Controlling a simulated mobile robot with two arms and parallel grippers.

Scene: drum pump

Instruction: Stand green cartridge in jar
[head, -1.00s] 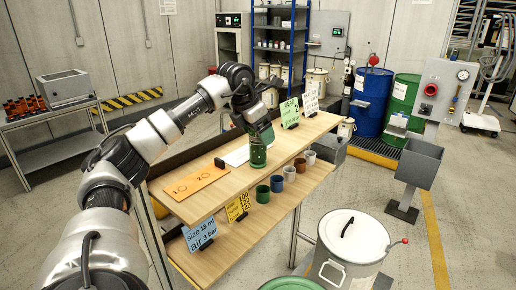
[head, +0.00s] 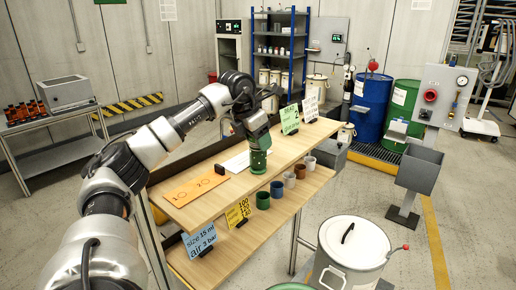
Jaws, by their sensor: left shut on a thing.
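The green cartridge (head: 258,164) is upright at the front edge of the upper wooden shelf, in the middle of the head view. My left gripper (head: 257,148) is above it, pointing down and shut on it; the gripper hides its top. I cannot tell whether its bottom touches the shelf. Several small open jars stand in a row on the lower shelf: green (head: 263,200), blue (head: 277,189), brown (head: 289,179) and pale ones behind. The green jar is below the cartridge. My right gripper is not in view.
An orange card (head: 195,189) and a white sheet (head: 240,161) lie on the upper shelf. Green (head: 289,118) and white (head: 310,107) signs stand at its far end. Blue (head: 199,240) and yellow (head: 238,212) signs stand along the lower front edge. A large lidded pot (head: 352,245) stands right.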

